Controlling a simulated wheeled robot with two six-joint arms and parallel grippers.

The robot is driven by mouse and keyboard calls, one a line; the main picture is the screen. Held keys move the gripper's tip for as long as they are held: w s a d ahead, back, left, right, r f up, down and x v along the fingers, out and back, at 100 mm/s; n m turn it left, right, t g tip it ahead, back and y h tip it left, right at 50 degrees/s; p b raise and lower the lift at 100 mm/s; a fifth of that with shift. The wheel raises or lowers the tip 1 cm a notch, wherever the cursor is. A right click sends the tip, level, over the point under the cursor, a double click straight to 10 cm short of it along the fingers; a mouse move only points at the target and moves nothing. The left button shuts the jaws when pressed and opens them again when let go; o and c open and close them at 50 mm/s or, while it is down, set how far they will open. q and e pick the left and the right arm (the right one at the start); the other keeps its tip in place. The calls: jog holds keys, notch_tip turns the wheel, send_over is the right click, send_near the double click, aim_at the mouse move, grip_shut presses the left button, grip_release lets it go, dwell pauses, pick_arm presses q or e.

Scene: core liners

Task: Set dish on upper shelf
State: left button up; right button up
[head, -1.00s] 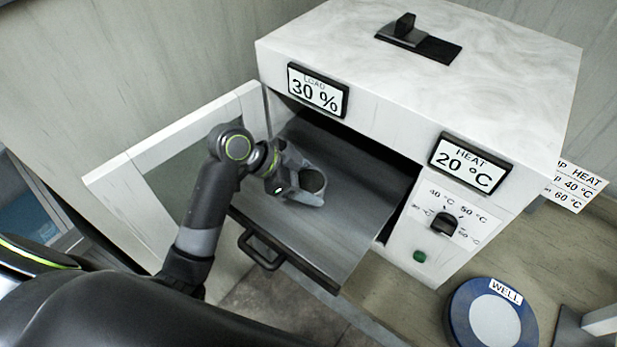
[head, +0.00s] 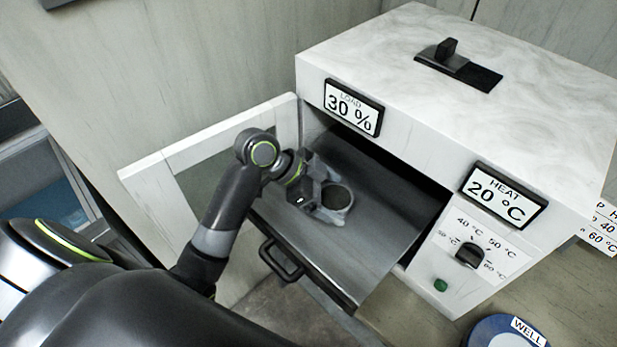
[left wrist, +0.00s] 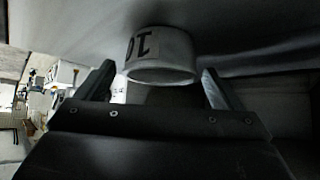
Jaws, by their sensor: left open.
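A small round pale dish (head: 338,197) stands on the grey pulled-out shelf (head: 375,235) of the white oven. In the left wrist view the dish (left wrist: 160,62) shows a white wall with a dark-lettered label, partly cut off. My left gripper (head: 325,198) is at the dish, its jaws open. In the left wrist view its fingers (left wrist: 158,75) stand on either side of the dish, with a visible gap at each side. My right gripper is not in view.
The oven's framed door (head: 215,135) hangs open at the left. The shelf has a black front handle (head: 280,260). Panels read load 30 % (head: 352,107) and heat 20 °C (head: 503,196). A blue round "WELL" pad (head: 500,335) lies at lower right.

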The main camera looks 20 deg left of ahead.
pick_arm(q)
jog(key=v, duration=1)
jog(key=shift+s+a+r, duration=0.15)
jog(key=shift+a+r, duration=0.1)
jog(key=shift+r, duration=0.05)
